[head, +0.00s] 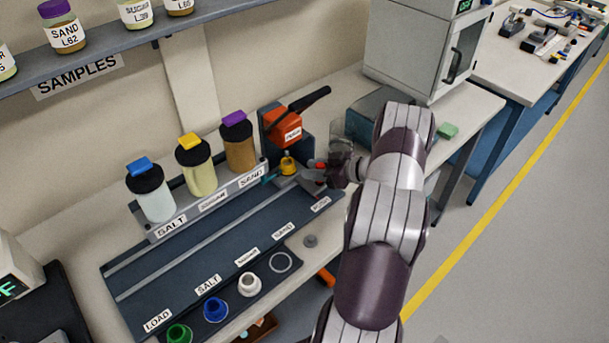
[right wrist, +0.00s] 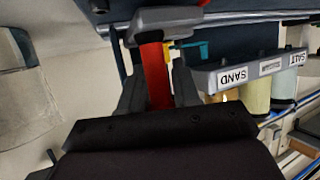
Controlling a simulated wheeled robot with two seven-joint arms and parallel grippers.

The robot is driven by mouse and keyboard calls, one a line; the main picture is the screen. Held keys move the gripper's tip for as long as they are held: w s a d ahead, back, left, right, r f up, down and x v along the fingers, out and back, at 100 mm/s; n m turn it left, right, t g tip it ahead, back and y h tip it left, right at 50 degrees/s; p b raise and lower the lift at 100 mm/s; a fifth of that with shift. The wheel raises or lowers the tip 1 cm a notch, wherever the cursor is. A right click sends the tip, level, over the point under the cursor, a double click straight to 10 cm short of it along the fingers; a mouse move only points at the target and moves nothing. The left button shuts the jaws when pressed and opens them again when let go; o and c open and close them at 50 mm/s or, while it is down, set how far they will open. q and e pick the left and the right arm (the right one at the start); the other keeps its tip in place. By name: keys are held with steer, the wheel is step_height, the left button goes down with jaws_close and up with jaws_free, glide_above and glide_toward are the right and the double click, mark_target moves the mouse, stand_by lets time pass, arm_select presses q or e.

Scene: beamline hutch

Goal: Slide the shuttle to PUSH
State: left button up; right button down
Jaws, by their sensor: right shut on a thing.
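The shuttle (right wrist: 168,20) is a grey block with a red upright handle (right wrist: 155,75). In the head view the shuttle (head: 311,184) sits at the right end of the dark track (head: 200,262), beside the end label (head: 321,204), which is too small to read surely. My right gripper (head: 328,174) is shut on the red handle; in the right wrist view its fingers (right wrist: 157,92) stand on both sides of it. A yellow cup (head: 287,164) is just left of the shuttle, under the orange press head (head: 284,127). My left gripper is not in view.
A rack (head: 160,232) with salt, sugar and sand dispensers stands behind the track. The press has a black lever (head: 310,100). A grey cabinet (head: 410,50) stands at the back right.

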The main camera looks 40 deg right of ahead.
steer(key=shift+d+r, duration=0.15)
steer(key=shift+d, duration=0.05)
steer(key=c, duration=1.1)
jaws_free()
steer(key=shift+o, duration=0.2)
steer(key=shift+d, duration=0.15)
steer(key=b+v, duration=0.1)
steer(key=v, duration=1.1)
steer(key=shift+s+b, duration=0.3)
steer(key=shift+b, duration=0.05)
